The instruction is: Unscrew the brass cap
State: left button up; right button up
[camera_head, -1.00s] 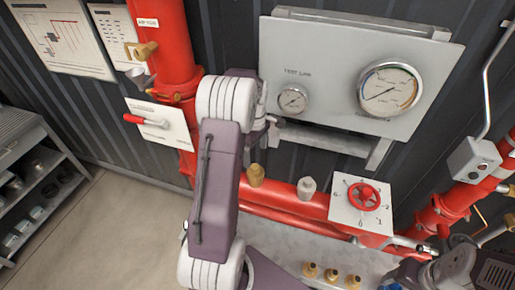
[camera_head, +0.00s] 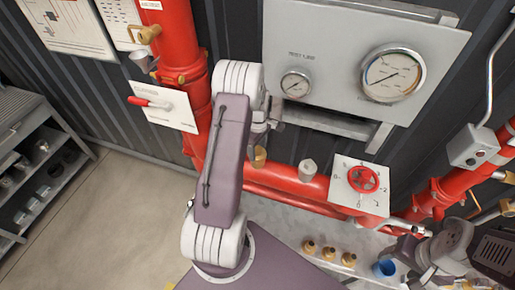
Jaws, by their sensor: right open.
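A brass cap (camera_head: 259,157) sits on the red horizontal pipe, left of a pale silver-grey cap (camera_head: 307,170). My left arm reaches up the middle of the view and folds down at its far end. My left gripper (camera_head: 268,127) is just above the brass cap. It is partly hidden behind my arm, so I cannot see whether its fingers are apart or touch the cap. My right gripper (camera_head: 412,250) is low at the right, open, well away from the brass cap and near a blue cup (camera_head: 384,268).
Several brass fittings (camera_head: 328,254) stand on a pale surface below the pipe. A red handwheel on a white dial plate (camera_head: 361,185) is right of the caps. A gauge panel (camera_head: 340,45) overhangs behind. A shelf unit (camera_head: 40,150) stands left; the floor between is clear.

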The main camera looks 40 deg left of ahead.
pick_arm(q)
jog(key=c, duration=0.5)
jog(key=o, duration=0.7)
jog(key=c, duration=0.6)
jog(key=n, duration=0.3)
jog(key=shift+n+p, duration=0.3)
jog(key=shift+n, duration=1.3)
jog(key=shift+n, duration=0.5)
jog(key=n, duration=0.3)
jog(key=shift+s+n, duration=0.1)
jog(key=shift+n, duration=1.1)
